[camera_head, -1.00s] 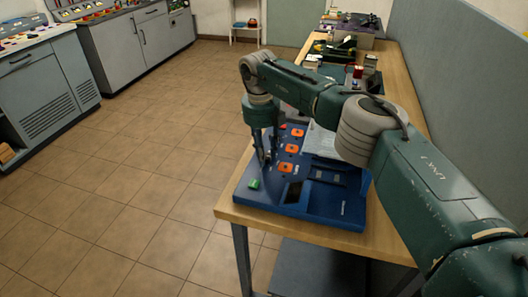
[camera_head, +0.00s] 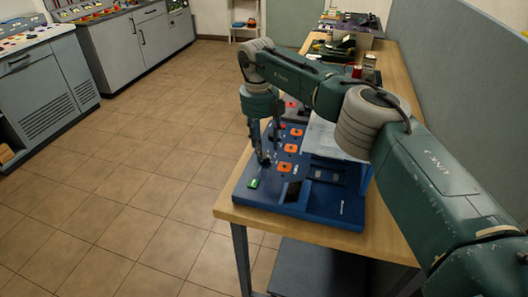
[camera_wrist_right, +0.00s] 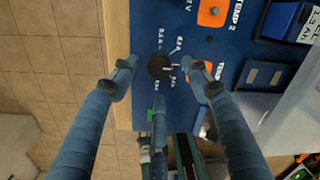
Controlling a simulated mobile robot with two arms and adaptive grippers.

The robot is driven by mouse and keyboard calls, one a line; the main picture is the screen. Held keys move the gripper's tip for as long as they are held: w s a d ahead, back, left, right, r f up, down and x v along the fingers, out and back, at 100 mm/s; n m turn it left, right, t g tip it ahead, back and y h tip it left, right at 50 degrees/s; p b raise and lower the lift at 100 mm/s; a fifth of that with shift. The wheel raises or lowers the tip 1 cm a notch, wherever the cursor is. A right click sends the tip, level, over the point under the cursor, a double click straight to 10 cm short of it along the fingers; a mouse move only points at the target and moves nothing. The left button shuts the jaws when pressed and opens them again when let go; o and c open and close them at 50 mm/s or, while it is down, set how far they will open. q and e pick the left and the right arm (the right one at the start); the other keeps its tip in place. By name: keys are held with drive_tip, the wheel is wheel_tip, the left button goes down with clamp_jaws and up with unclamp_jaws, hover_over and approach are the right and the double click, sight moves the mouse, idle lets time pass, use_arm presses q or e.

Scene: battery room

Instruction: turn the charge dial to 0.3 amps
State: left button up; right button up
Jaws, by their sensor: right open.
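The blue charger panel (camera_head: 340,207) lies on the near end of the wooden bench in the head view. The black round charge dial (camera_wrist_right: 159,66) with a pale pointer mark sits on the panel in the right wrist view, ringed by small white amp figures too blurred to read surely. My right gripper (camera_wrist_right: 166,84) is open, its fingers spread around the dial with gaps visible to either side. My left gripper is not in view.
A green switch (camera_head: 253,183) is at the panel's near left corner. Tools and cans stand farther back on the bench (camera_head: 400,85). The tiled floor to the left is clear.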

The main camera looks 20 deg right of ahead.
wheel_tip(320, 180, up, 9)
drive_tip(key=shift+a, duration=0.2)
idle(0.3)
